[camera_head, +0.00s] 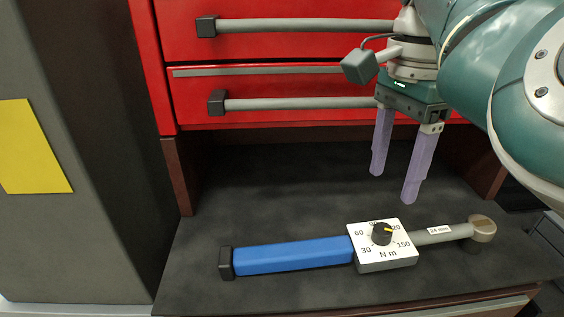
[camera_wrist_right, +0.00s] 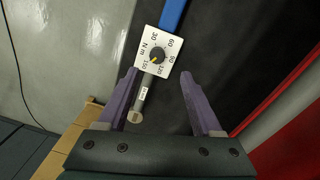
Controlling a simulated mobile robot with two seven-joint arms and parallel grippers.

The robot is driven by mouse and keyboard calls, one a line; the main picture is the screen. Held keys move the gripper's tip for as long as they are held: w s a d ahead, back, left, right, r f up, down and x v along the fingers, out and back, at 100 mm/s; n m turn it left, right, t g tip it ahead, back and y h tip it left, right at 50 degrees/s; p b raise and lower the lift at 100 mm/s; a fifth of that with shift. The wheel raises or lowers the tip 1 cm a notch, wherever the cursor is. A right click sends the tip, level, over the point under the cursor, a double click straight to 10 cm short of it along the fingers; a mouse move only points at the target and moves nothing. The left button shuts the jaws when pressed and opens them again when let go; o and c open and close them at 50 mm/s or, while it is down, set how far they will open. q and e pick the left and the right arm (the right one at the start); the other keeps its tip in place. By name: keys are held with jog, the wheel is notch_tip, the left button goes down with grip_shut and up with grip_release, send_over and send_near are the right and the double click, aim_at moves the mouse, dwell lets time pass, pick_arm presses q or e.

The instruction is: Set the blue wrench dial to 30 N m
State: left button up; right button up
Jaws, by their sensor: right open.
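The blue wrench (camera_head: 295,255) lies across the dark worktop, its blue handle to the left and a grey shaft and round head to the right. Its white dial plate (camera_head: 387,262) is marked 30 to 150 N m. The black knob (camera_head: 381,235) has a yellow pointer at the high end, between 120 and 150. The knob also shows in the right wrist view (camera_wrist_right: 158,53). My right gripper (camera_head: 393,187) is open and empty, its purple fingers pointing down above and behind the dial. In the wrist view the fingers (camera_wrist_right: 158,73) are apart. My left gripper is out of view.
A red drawer cabinet (camera_head: 270,76) with grey bar handles (camera_head: 310,104) stands behind the worktop (camera_head: 255,185). A grey cabinet side with a yellow label (camera_head: 32,147) is at left. The worktop around the wrench is clear.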

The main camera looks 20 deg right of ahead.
aim_at(383, 229)
jog(key=f, duration=0.6)
jog(key=s+f, duration=0.1)
jog(key=f, duration=0.2)
jog(key=shift+d+b, duration=0.15)
jog(key=shift+b, duration=0.25)
jog(key=shift+w, duration=0.1)
grip_shut()
